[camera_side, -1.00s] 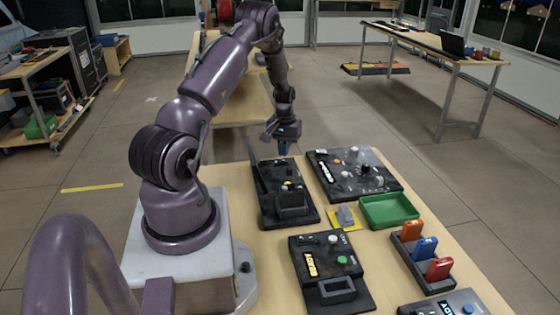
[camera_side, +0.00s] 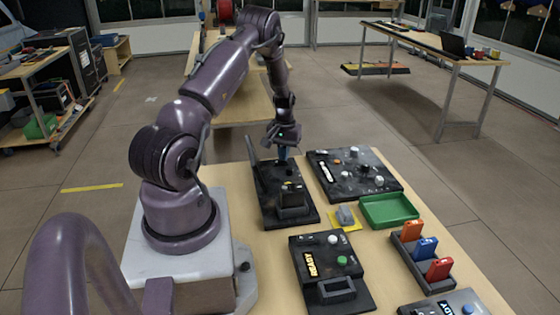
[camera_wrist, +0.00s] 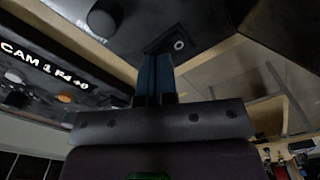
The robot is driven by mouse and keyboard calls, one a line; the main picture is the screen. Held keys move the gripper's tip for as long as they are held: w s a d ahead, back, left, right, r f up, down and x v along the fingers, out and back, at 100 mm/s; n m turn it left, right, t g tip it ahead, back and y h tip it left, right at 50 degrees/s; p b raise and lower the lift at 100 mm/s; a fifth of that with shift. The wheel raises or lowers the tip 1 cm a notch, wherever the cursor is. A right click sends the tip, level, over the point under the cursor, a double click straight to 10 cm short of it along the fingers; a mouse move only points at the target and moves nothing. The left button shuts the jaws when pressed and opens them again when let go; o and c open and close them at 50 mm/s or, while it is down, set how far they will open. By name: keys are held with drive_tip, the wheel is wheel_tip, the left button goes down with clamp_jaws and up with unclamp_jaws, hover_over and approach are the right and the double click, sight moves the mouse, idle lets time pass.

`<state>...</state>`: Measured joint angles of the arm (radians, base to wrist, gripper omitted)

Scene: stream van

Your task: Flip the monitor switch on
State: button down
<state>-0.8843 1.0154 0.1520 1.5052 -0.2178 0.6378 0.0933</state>
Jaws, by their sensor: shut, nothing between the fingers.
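My gripper (camera_side: 283,157) is shut and empty, pointing down over the far end of a black panel (camera_side: 268,213) with an upright plate on its left. In the wrist view my gripper's blue fingers (camera_wrist: 155,72) are pressed together. Just past their tips, a small round fitting with a pale ring (camera_wrist: 179,44) shows on a dark panel face (camera_wrist: 195,18). I cannot tell whether it is the monitor switch, whether the tips touch the panel, or which way any switch is set. The lettering on the panel is too unclear to read fully.
A second black panel with knobs (camera_side: 335,185) lies to the right; its lit "CAM 1" display (camera_wrist: 40,65) shows in the wrist view. A green tray (camera_side: 390,224), a panel with a green button (camera_side: 343,260) and a rack of coloured blocks (camera_side: 425,262) stand nearer the camera.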

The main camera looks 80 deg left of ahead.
drive_tip(key=shift+f, duration=0.3)
drive_tip(key=shift+r, duration=3.55)
